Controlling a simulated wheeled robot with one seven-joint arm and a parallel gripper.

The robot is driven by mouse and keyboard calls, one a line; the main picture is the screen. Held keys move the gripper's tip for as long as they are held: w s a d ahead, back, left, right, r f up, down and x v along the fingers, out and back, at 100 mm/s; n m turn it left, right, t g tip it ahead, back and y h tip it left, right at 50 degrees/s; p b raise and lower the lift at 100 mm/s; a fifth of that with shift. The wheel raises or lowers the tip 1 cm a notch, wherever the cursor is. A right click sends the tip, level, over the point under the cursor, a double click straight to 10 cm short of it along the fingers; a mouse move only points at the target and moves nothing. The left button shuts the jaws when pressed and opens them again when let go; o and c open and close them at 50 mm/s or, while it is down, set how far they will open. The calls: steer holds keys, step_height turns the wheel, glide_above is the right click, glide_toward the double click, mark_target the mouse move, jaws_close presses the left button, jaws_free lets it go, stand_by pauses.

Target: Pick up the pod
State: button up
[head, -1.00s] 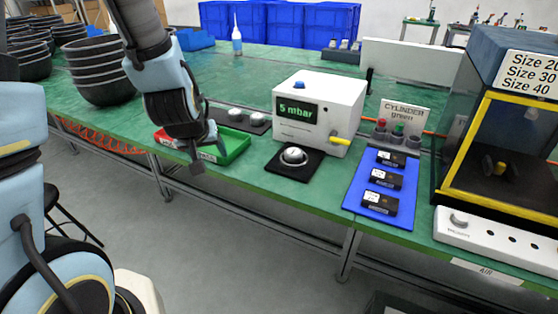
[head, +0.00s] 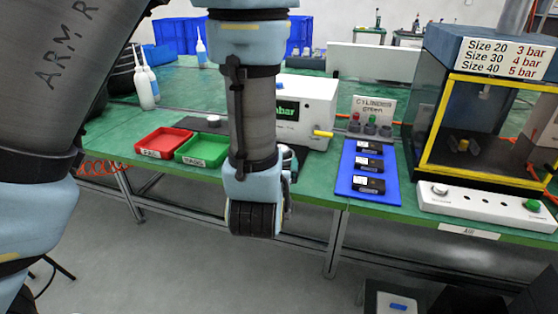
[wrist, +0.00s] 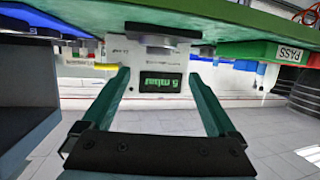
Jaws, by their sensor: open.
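In the wrist view, which is upside down, a rounded silver-grey piece (wrist: 165,40), likely the pod, sits at the bench edge in front of the white gauge box (wrist: 150,75). My gripper (wrist: 158,76) is open, with its two teal fingers spread wide and nothing between them. The grey piece lies beyond the fingertips, apart from them. In the head view my arm hides that spot and most of my gripper. Another round pale piece (head: 213,120) shows behind the trays, and I cannot tell whether it is also a pod.
A red tray (head: 163,142) and a green tray (head: 205,148) stand left of my arm. White bottles (head: 145,85) stand at the left. The green bench edge is close.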

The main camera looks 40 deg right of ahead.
steer(key=w+d+f+b, duration=0.1)
steer(key=b, duration=0.2)
steer(key=shift+r+p+x, duration=0.15)
steer(key=shift+p+x, duration=0.1)
steer(key=shift+x, duration=0.5)
steer(key=shift+r+p+x, duration=0.15)
steer(key=shift+p+x, duration=0.1)
steer(key=shift+x, duration=0.55)
steer(key=p+x, duration=0.1)
steer(key=x, duration=0.4)
steer(key=shift+d, duration=0.15)
steer(key=shift+s, duration=0.1)
jaws_close()
steer(key=shift+r, duration=0.1)
